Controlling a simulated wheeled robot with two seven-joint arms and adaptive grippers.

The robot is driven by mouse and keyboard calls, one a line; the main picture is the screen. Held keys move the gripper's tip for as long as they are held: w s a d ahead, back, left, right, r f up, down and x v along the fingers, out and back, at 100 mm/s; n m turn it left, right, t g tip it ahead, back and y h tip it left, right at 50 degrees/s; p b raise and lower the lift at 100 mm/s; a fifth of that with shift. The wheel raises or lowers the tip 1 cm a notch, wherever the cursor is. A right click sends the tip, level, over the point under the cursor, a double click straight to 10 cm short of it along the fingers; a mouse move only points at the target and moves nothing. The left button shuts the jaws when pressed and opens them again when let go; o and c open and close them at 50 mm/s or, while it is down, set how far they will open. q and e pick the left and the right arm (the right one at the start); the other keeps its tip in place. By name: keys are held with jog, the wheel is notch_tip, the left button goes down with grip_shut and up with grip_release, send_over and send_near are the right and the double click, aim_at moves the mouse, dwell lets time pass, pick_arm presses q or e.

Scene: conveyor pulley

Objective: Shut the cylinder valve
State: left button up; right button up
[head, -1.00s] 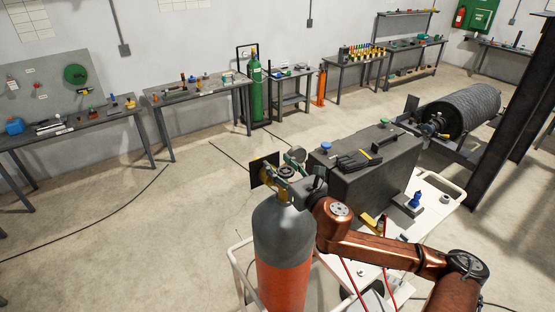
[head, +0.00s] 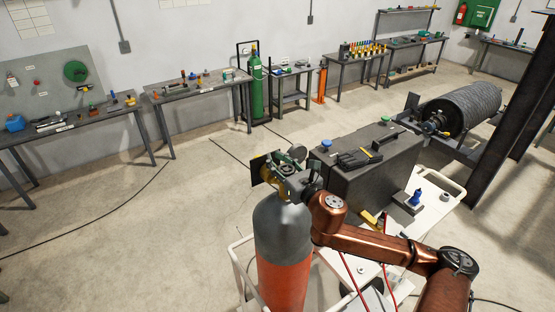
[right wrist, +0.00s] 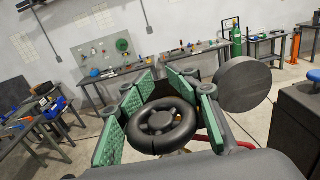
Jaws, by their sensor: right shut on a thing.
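The gas cylinder (head: 283,262), red with a grey shoulder, stands upright at the front of the head view. Its valve is at the top, mostly hidden by my right gripper (head: 284,166). In the right wrist view the valve's black handwheel (right wrist: 161,126) sits between the green-padded fingers of my right gripper (right wrist: 156,105), which is shut on it. A round dark gauge (right wrist: 250,84) stands just right of the fingers; it also shows in the head view (head: 298,152). My left gripper is not in view.
A white cart (head: 440,211) carries a blue-topped item (head: 416,198). A large dark case (head: 375,172) stands close behind my right arm. Red hoses (head: 386,261) run below the arm. Workbenches (head: 75,121) line the back wall, with open floor before them.

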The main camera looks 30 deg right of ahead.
jog(key=shift+f, duration=0.1)
jog(key=shift+c, duration=1.1)
